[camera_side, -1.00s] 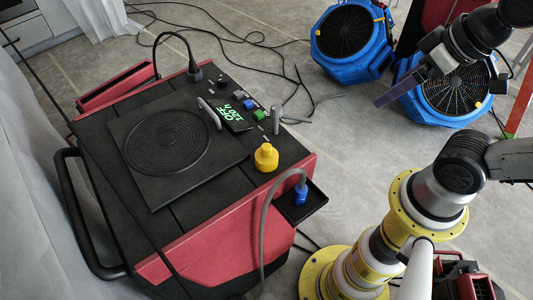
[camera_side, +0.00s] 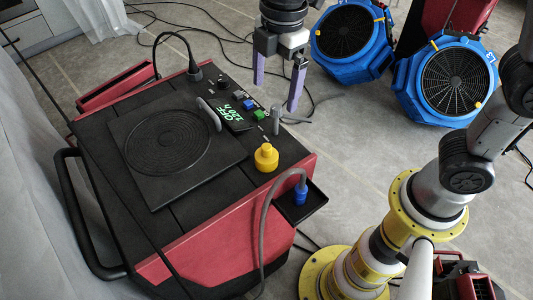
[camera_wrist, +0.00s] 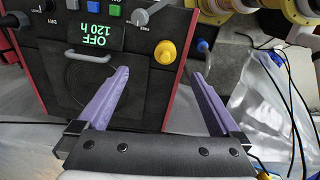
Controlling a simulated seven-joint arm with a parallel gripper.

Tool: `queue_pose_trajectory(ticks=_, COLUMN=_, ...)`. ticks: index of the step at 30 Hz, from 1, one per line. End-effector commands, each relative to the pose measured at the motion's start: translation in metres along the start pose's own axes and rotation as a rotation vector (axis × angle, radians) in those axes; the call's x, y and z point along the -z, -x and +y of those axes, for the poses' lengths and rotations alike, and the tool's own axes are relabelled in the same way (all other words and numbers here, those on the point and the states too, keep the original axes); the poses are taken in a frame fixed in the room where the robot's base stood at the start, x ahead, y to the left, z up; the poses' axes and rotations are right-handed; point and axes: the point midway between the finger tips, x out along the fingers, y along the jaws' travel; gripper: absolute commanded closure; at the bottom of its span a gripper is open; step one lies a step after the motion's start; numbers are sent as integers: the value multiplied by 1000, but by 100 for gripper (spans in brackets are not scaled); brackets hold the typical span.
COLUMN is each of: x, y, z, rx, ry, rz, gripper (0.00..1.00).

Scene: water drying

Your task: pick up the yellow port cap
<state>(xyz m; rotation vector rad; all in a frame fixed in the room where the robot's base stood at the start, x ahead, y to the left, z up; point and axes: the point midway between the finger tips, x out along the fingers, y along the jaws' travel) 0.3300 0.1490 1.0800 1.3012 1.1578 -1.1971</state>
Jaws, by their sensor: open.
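The yellow port cap (camera_side: 266,157) stands upright on the black top of the red and black machine (camera_side: 190,150), near its right edge. In the wrist view the yellow port cap (camera_wrist: 165,52) shows between and beyond the two purple fingers, closer to the right one. My gripper (camera_side: 276,95) is open and empty, pointing down behind the machine's control panel, above and apart from the cap. It also shows in the wrist view (camera_wrist: 158,72) with its fingers wide apart.
A grey T-handle (camera_side: 277,120), a green button (camera_side: 259,115) and a lit display (camera_side: 232,115) sit near the cap. A grey hose with a blue connector (camera_side: 300,193) rises from a side tray. Two blue fans (camera_side: 350,40) stand on the floor behind.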

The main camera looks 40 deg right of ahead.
Motion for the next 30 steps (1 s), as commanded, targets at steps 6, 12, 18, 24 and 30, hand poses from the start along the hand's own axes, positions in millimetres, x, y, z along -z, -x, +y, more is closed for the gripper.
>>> queue_pose_trajectory(ticks=6, x=23, y=-30, z=-8, rx=62, ry=64, rz=-31, gripper=0)
queue_pose_trajectory(ticks=12, x=21, y=-61, z=-11, rx=64, ry=63, rz=-32, gripper=0)
queue_pose_trajectory(ticks=18, x=20, y=-96, z=-13, rx=62, ry=62, rz=-31, gripper=0)
queue_pose_trajectory(ticks=24, x=20, y=-111, z=-13, rx=59, ry=61, rz=-29, gripper=0)
queue_pose_trajectory(ticks=30, x=21, y=-133, z=-13, rx=61, ry=61, rz=-30, gripper=0)
